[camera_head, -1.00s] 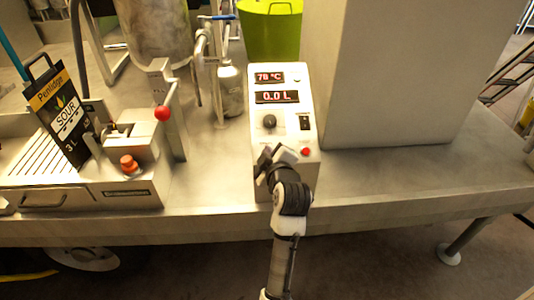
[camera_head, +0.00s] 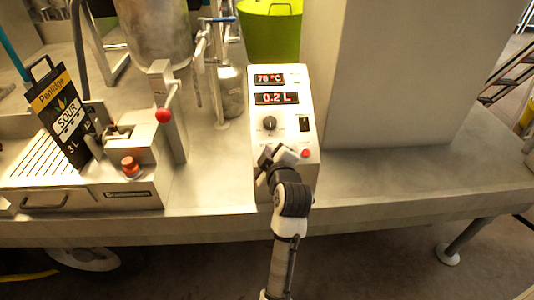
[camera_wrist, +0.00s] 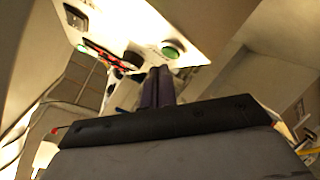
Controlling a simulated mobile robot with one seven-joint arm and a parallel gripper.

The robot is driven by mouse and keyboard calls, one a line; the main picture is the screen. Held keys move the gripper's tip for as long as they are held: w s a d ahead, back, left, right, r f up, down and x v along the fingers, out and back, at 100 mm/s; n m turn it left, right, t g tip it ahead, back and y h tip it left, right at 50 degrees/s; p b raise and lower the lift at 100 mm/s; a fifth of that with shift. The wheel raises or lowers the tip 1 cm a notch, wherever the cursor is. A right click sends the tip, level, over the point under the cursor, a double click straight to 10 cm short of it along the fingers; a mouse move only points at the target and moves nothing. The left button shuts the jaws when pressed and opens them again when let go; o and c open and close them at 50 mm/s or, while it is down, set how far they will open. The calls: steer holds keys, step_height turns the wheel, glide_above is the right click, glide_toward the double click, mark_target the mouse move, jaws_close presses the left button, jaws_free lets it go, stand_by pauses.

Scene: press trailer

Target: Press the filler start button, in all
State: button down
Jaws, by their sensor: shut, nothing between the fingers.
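The filler control box (camera_head: 284,110) stands on the steel bench. Its displays read 78 °C and 0.2 L, with a black knob (camera_head: 269,123), a black switch (camera_head: 305,125) and a red button (camera_head: 305,153) below. My gripper (camera_head: 268,160) is shut and empty at the lower left of the panel face. In the wrist view the shut fingertips (camera_wrist: 158,70) lie close to a green button (camera_wrist: 170,50); I cannot tell whether they touch it. My gripper hides the green button in the head view.
Left of the box are a metal bottle (camera_head: 230,92), a lever with a red ball (camera_head: 163,115), a red knob (camera_head: 129,165) and a black "SOUR 3 L" bag box (camera_head: 62,118). A tall grey cabinet (camera_head: 395,75) stands right. The bench front right is clear.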

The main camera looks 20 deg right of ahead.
steer(key=r+p, duration=0.1)
steer(key=s+r+p, duration=0.1)
steer(key=r, duration=0.1)
steer(key=s+r+p, duration=0.1)
steer(key=shift+s+a+r, duration=0.1)
steer(key=shift+a+r, duration=0.1)
steer(key=shift+a, duration=0.1)
stand_by(0.8)
